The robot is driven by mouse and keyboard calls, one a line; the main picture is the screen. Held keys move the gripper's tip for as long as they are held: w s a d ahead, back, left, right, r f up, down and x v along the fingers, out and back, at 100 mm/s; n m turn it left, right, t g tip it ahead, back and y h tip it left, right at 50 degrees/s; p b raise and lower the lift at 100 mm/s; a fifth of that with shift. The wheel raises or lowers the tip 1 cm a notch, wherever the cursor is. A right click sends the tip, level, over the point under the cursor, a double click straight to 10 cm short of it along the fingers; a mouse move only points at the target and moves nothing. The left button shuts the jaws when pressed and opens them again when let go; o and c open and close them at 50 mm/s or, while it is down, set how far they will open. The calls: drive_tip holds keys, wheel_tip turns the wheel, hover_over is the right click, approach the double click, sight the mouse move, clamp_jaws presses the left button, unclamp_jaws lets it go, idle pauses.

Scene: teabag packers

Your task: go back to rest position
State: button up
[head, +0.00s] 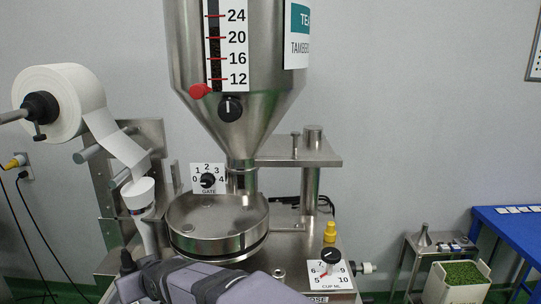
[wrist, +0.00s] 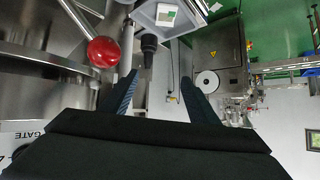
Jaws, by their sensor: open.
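My gripper (wrist: 159,80) is open in the wrist view, its two dark fingers apart with nothing held between them. A red ball knob (wrist: 103,52) is just left of the left finger, and a black knob (wrist: 149,45) shows beyond the gap; I cannot tell whether either touches a finger. In the head view, my grey arm crosses the bottom edge, in front of the machine's round steel pan (head: 215,215). I cannot make out the fingers clearly there.
A steel hopper (head: 240,110) with a red knob (head: 200,91) and black dial (head: 230,107) rises above the pan. A paper roll (head: 65,100) is at left. A gate dial (head: 207,180) and cup dial (head: 331,256) stand close by. A blue table (head: 515,235) is at right.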

drive_tip(key=d+r+m+t+p, duration=0.1)
drive_tip(key=d+r+p, duration=0.1)
drive_tip(key=d+r, duration=0.35)
drive_tip(key=s+d+f+m+g+h, duration=0.1)
drive_tip(key=s+d+f+g+h, duration=0.15)
drive_tip(key=d+f, duration=0.7)
drive_tip(key=s+d+f+m+g+h, duration=0.25)
drive_tip(key=d+f, duration=0.45)
drive_tip(key=d, duration=0.6)
drive_tip(key=s+d+f+m+g+h+b, duration=0.1)
drive_tip(key=s+d+f+m+b, duration=0.1)
drive_tip(key=s+d, duration=0.6)
drive_tip(key=s+d+f+m+g+h+b, duration=0.1)
drive_tip(key=s+d+f+m+g+h, duration=0.1)
drive_tip(key=s+d+f, duration=0.3)
drive_tip(key=s+d, duration=0.3)
drive_tip(key=d, duration=0.1)
drive_tip(key=shift+s+d+f+g+b, duration=0.15)
drive_tip(key=shift+d+f+g+b, duration=0.15)
drive_tip(key=shift+d+b, duration=0.1)
